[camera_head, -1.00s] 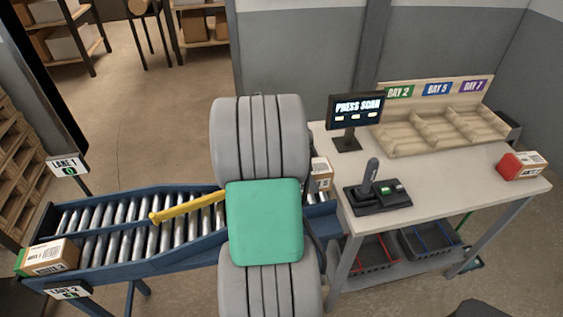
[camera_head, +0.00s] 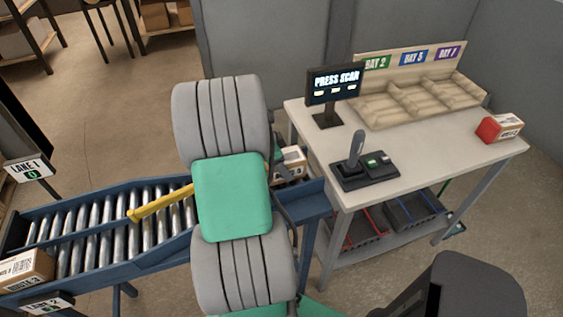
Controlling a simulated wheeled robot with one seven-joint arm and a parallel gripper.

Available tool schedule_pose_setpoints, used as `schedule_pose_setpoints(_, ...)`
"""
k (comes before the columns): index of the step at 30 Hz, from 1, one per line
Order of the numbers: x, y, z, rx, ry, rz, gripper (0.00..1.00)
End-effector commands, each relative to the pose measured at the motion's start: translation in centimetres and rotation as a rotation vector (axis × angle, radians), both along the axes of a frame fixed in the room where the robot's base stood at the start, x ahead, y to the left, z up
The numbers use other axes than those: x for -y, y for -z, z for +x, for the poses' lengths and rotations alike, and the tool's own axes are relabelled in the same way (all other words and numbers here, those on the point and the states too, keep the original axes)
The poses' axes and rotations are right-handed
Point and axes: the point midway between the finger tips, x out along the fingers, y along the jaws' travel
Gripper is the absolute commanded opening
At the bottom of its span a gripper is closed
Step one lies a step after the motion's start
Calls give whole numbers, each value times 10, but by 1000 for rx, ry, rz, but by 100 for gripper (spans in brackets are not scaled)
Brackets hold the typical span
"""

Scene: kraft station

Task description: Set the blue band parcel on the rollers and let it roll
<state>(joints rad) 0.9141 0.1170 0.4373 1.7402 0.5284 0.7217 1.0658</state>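A small cardboard parcel (camera_head: 291,164) with a white label shows just right of my arm, at the right end of the roller conveyor. My arm covers its left part, and I see no blue band on it. The conveyor (camera_head: 75,238) has metal rollers between blue side rails and runs to the left. My grey and green arm links cross in front of its right part. My gripper's fingers are hidden behind the arm. A small dark part shows at the parcel's left edge, but I cannot tell whether it is the gripper or whether it holds the parcel.
A yellow bar (camera_head: 160,203) slants over the rollers. Another parcel (camera_head: 28,268) sits at the conveyor's left end. The white table (camera_head: 420,160) holds a screen (camera_head: 335,84) reading "PRESS SCAN", a scanner stand (camera_head: 364,170), a bay sorter (camera_head: 420,100) and a red-banded parcel (camera_head: 500,128).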

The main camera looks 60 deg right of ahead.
Motion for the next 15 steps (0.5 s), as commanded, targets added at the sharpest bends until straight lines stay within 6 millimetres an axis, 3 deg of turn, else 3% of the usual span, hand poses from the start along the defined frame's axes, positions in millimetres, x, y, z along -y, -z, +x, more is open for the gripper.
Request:
schedule_pose_setpoints(8,0,2,1,1,-1,-2,6)
schedule_pose_setpoints(9,0,2,1,1,-1,-2,66)
schedule_pose_setpoints(15,0,2,1,1,-2,-1,82)
